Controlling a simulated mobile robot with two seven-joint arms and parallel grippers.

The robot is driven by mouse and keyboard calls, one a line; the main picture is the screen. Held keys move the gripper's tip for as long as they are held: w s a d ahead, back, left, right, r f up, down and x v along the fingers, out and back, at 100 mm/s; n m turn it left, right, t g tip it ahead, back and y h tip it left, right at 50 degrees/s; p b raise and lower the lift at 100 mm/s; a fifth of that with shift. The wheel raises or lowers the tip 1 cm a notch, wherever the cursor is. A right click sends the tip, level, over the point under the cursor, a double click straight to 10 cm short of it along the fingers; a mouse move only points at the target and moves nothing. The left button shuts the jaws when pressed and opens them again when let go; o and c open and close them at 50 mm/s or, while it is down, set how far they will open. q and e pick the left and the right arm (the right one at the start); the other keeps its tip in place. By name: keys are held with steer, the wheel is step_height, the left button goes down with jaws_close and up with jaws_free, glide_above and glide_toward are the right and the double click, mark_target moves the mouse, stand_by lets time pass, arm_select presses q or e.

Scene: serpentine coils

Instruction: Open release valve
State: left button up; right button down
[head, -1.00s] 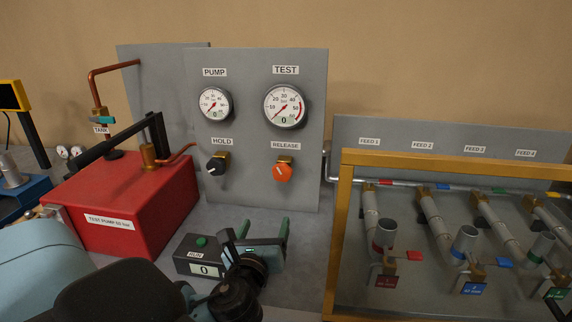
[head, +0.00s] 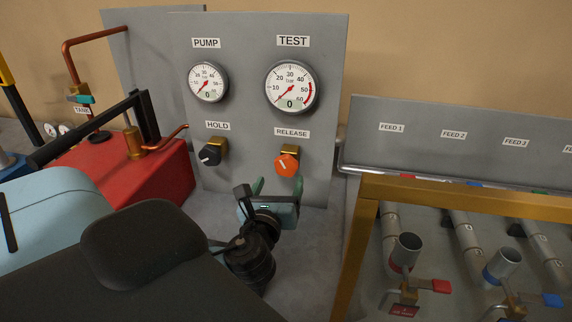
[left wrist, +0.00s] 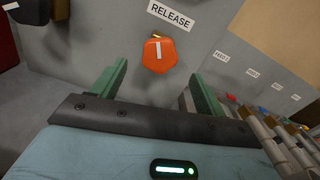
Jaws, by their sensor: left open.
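The release valve's orange knob (head: 287,164) sits on a brass fitting on the grey panel (head: 330,100), below the RELEASE label (head: 292,133). In the left wrist view the orange knob (left wrist: 158,54) shows a white line that runs nearly upright. My left gripper (head: 278,188) is open and empty, just below and in front of the knob. In the left wrist view its green fingers (left wrist: 150,90) stand apart, with the knob ahead between them and not touched. My right gripper is not in view.
A black HOLD knob (head: 210,155) is left of the orange one. PUMP (head: 207,82) and TEST (head: 290,87) gauges are above, both near 0. A red tank (head: 165,175) stands at left. A yellow-framed case (head: 470,194) with pipes stands close at right.

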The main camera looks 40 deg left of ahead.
mark_target(285, 168)
arm_select(q)
steer(key=x, duration=0.7)
steer(key=shift+w+a, duration=0.2)
steer(key=shift+w, duration=0.1)
steer(key=shift+c, duration=0.2)
steer(key=c, duration=0.9)
